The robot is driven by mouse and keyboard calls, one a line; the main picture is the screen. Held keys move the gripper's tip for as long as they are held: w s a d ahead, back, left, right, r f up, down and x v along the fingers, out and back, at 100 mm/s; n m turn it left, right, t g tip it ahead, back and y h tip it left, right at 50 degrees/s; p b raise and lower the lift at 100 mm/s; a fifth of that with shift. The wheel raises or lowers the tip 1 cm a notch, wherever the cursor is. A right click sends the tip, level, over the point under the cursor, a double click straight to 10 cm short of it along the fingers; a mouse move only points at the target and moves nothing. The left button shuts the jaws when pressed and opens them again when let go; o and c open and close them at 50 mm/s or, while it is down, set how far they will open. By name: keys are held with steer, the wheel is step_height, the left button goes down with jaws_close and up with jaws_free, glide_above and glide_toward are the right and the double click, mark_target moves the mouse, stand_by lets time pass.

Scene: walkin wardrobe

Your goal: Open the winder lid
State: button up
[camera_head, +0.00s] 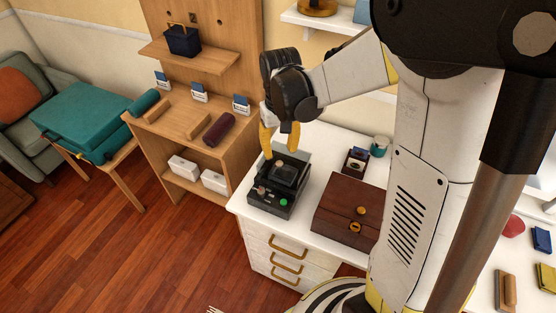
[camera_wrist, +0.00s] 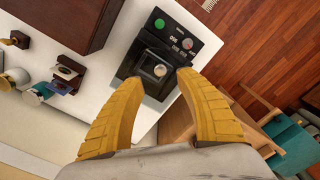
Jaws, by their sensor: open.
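The winder (camera_head: 270,202) is a small black box with a green button and a raised dark top, standing on the white cabinet top. In the wrist view the winder (camera_wrist: 188,42) shows its green button, small markings and a dark square frame, taken as the lid (camera_wrist: 142,66), around a round metallic piece. I cannot tell whether the lid is fully shut. My gripper (camera_head: 279,151) is open above the winder's back part, with yellow fingers pointing down. In the wrist view my gripper (camera_wrist: 161,78) has its fingertips on either side of the winder's near part. Contact is unclear.
A brown wooden box (camera_head: 345,208) stands close to the right of the winder. A small dark holder (camera_head: 355,162) and a teal cup (camera_head: 379,146) are behind it. A wooden shelf unit (camera_head: 190,120) stands to the left. White countertop (camera_head: 325,150) is bare between the winder and the holder.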

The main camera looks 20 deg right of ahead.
mark_target(279, 163)
step_height(279, 163, down, 6)
steer(key=shift+w+b, duration=0.1)
steer(key=shift+b, duration=0.8)
jaws_close()
